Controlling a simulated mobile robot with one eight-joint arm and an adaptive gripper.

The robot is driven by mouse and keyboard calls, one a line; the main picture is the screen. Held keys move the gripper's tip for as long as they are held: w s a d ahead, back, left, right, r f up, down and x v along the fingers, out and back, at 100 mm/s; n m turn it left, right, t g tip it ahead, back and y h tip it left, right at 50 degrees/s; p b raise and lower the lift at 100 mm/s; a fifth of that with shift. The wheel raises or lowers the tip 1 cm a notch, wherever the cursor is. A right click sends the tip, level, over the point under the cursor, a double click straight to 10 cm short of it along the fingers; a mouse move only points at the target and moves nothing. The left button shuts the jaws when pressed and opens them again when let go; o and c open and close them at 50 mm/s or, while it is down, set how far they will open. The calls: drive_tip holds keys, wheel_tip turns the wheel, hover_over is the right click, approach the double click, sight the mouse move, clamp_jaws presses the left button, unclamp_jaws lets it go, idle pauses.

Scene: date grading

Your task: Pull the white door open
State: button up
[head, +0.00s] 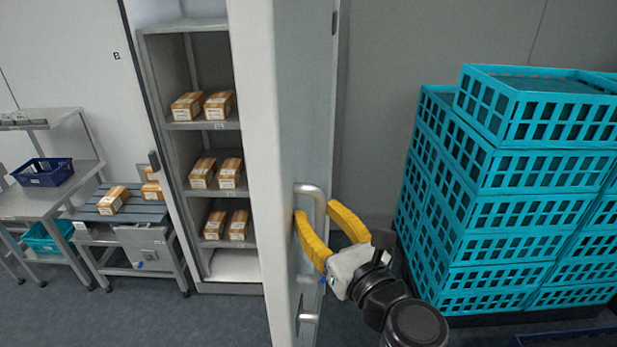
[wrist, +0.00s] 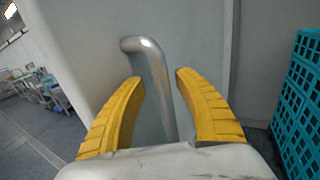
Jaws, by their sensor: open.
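The white door (head: 262,120) stands open, swung out from the shelf cabinet, its edge toward me. A metal bar handle (head: 318,200) sits on its right-hand face. My gripper (head: 324,216) has yellow fingers and is open at the handle, one finger on each side of it in the picture. In the wrist view, the handle (wrist: 155,75) rises between the two spread fingers (wrist: 158,80), with gaps visible on both sides. The handle's lower part is hidden behind my gripper in the wrist view.
Stacked turquoise crates (head: 520,205) stand close on the right. The open cabinet (head: 186,80) holds several small boxes on its shelves. Left are a grey bench (head: 85,235) and a table with a blue basket (head: 44,172). The floor at the front left is clear.

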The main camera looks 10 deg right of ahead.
sight(319, 188)
wheel_tip(319, 188, up, 8)
drive_tip(key=shift+s+f, duration=0.15)
drive_tip(key=shift+f, duration=0.05)
drive_tip(key=shift+r, duration=0.85)
